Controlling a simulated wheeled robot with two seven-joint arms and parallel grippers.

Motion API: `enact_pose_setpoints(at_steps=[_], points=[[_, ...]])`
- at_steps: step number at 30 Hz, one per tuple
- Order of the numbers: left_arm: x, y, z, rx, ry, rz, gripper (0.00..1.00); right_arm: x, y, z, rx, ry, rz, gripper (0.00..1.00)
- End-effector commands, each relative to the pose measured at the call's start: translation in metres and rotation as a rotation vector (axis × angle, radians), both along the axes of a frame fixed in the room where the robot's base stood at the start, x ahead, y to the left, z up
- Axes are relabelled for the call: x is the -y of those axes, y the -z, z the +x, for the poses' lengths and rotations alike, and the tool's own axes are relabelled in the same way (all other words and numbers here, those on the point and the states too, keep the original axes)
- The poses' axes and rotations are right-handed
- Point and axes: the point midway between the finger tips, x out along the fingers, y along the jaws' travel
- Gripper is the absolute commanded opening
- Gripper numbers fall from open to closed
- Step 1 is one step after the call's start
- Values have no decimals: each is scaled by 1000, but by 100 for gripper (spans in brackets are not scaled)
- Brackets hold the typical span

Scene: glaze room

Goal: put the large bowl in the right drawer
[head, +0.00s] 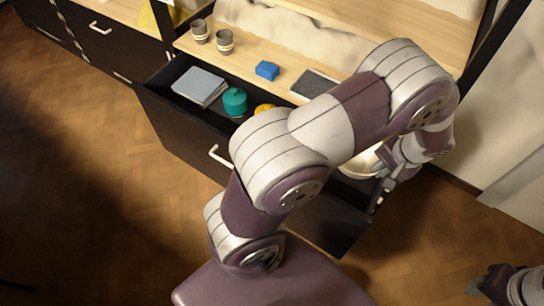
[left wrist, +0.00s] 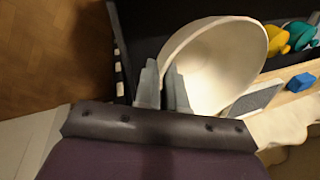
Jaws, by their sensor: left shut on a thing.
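The large cream bowl (left wrist: 222,62) fills the middle of the left wrist view. In the head view only part of the bowl (head: 358,167) shows behind my arm. My left gripper (head: 383,187) is shut on the bowl's rim; its two grey fingers (left wrist: 165,88) pinch the wall in the left wrist view. The bowl is at the right end of the open dark drawer (head: 185,137), in or over it. I cannot tell whether it touches the drawer floor. My right arm shows only in part at the lower right corner; its gripper state is unclear.
The drawer also holds a grey book (head: 200,86), a teal pot (head: 235,101) and a yellow item (head: 264,109), partly hidden. On the wooden top stand two cups (head: 224,41), a blue block (head: 267,70) and a dark grey slab (head: 313,84). Another drawer at left is closed.

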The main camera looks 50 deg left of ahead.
Motion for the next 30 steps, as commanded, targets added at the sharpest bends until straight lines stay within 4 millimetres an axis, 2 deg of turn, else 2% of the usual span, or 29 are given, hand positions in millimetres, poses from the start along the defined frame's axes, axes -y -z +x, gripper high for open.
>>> enact_pose_setpoints(at_steps=[1,3,6,12,14,21,24,30], points=[[4,37,0,4,2,0,0,0,39,0,1,0,0,43],[7,49,-1,3,3,2,0,0,54,0,1,0,0,43],[9,55,-2,3,3,3,0,0,62,0,1,0,0,43],[7,55,-2,2,2,4,0,0,61,1,2,0,0,43],[-1,62,1,1,0,5,0,0,65,1,2,0,0,43],[-66,107,26,0,-3,5,0,0,90,0,1,0,0,43],[-86,118,34,1,-1,4,0,0,96,0,1,0,0,43],[-100,131,39,1,3,5,0,0,102,1,1,0,0,43]])
